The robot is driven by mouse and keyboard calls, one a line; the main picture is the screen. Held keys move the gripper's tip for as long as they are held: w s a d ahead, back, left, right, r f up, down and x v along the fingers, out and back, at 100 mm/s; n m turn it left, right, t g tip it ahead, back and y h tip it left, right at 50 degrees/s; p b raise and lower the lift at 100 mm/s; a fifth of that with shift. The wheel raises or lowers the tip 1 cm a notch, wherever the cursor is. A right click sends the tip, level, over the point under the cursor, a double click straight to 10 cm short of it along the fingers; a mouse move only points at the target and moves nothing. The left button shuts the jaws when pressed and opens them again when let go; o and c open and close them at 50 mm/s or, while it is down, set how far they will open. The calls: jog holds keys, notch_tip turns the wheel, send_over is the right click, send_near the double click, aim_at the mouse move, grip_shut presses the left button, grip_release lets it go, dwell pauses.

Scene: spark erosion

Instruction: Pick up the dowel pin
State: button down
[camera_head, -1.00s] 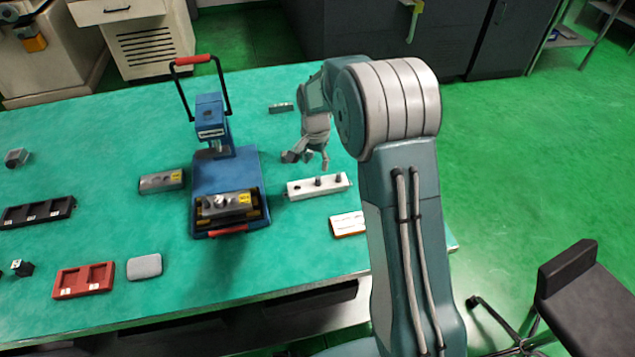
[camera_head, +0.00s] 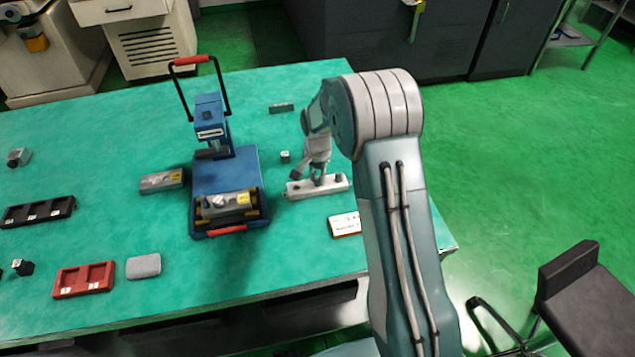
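A long pale block (camera_head: 303,191) lies on the green table, with small dark upright pieces on its top. I cannot tell for sure which of these is the dowel pin. My gripper (camera_head: 318,179) points down over the middle of this block, with its fingertips at or just above the block's top. The fingers hide the middle piece, so I cannot tell whether they touch or hold it.
A blue press (camera_head: 225,178) with a red-handled lever stands left of the block. A grey block (camera_head: 162,181), an orange-and-white box (camera_head: 345,225), a small dark cube (camera_head: 285,157) and red tray (camera_head: 84,280) lie around. Table between press and pale block is clear.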

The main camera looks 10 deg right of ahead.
aim_at(316, 179)
jog(key=shift+a, duration=0.1)
dwell(0.3)
jog(key=shift+r, duration=0.3)
jog(key=r, duration=0.3)
jog(key=shift+s+a+r, duration=0.1)
jog(key=shift+s+a, duration=0.05)
jog(key=shift+s, duration=0.1)
jog(key=s+a+r, duration=0.6)
jog(key=s+r, duration=0.3)
jog(key=s, duration=0.2)
jog(key=shift+s, duration=0.35)
jog(key=shift+a, duration=0.15)
